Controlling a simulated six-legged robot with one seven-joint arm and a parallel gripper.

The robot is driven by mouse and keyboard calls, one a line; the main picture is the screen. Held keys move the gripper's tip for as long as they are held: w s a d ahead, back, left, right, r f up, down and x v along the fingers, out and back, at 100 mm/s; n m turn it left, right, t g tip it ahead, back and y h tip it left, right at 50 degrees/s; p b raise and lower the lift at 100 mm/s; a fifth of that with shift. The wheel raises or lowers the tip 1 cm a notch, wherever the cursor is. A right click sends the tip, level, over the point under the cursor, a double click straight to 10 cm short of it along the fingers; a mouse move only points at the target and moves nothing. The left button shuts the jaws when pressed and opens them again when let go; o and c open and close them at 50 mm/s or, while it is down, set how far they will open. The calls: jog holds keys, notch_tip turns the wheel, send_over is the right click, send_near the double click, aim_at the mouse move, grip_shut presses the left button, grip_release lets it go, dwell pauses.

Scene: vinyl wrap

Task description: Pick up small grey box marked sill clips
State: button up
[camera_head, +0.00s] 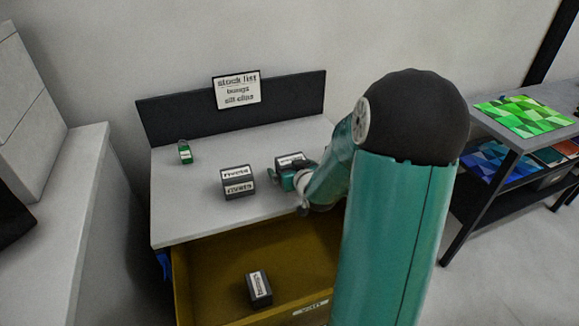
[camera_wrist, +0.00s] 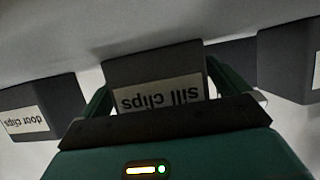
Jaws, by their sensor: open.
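The small grey box marked sill clips (camera_wrist: 155,75) is in the middle of the wrist view, its label upside down. It sits between the two green fingers of my gripper (camera_wrist: 162,92), which are open on either side of it. I cannot tell whether they touch it. In the head view my gripper (camera_head: 284,179) is low over the grey table (camera_head: 200,215). A dark grey box (camera_head: 291,158) shows just behind it, partly hidden, with a label too small to read.
A box marked door clips (camera_wrist: 38,110) is left in the wrist view; another dark box (camera_wrist: 285,65) is right. In the head view, a box marked rivets (camera_head: 237,182) stands left of my gripper. A green item (camera_head: 184,152) is farther left. An open yellow drawer (camera_head: 210,270) holds a dark box (camera_head: 258,288).

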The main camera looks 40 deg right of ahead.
jog(key=shift+s, duration=0.1)
jog(key=c, duration=1)
jog(key=shift+c, duration=0.5)
jog(key=shift+r, duration=0.15)
